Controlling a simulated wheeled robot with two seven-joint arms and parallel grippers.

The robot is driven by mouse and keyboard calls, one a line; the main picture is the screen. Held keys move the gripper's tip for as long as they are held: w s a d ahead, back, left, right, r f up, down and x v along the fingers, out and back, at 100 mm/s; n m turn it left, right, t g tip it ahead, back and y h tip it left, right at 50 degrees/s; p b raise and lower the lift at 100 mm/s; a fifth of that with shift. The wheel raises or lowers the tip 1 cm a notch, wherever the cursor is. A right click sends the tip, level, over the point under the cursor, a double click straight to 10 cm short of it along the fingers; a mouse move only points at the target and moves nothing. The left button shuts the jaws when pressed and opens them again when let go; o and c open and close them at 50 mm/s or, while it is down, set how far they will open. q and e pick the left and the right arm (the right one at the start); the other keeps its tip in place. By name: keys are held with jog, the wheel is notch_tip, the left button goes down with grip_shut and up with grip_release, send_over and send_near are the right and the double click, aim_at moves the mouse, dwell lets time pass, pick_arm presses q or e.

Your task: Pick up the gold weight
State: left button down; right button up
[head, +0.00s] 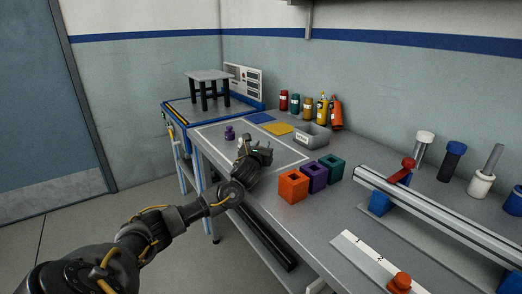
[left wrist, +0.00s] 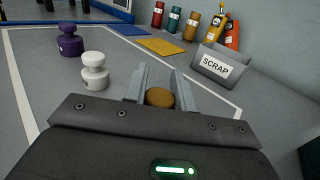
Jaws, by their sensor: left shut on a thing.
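The gold weight (left wrist: 160,98) shows its rounded top between the two fingers of my left gripper (left wrist: 161,88) in the left wrist view. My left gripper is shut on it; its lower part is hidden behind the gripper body. In the head view my left gripper (head: 262,149) is low over the marked area of the bench, and I cannot make out the gold weight there. A white weight (left wrist: 94,72) and a purple weight (left wrist: 69,40) stand upright to the left of the fingers, apart from them. The purple weight also shows in the head view (head: 229,132). My right gripper is not in view.
A grey scrap bin (head: 312,137) stands behind my gripper, near yellow (head: 278,128) and blue mats (head: 260,117). Orange (head: 293,186), purple (head: 314,176) and green (head: 332,166) square blocks stand to the right. Several bottles line the wall.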

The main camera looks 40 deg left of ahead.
pick_arm(q)
jog(key=shift+r, duration=0.55)
jog(key=r, duration=0.2)
jog(key=shift+s+r, duration=0.35)
jog(key=shift+r, duration=0.05)
jog(key=s+r+p, duration=0.1)
jog(key=s+r, duration=0.7)
jog(key=s, duration=0.5)
jog(key=shift+s+d+r, duration=0.2)
jog(key=shift+d+r, duration=0.05)
jog(key=shift+r, duration=0.15)
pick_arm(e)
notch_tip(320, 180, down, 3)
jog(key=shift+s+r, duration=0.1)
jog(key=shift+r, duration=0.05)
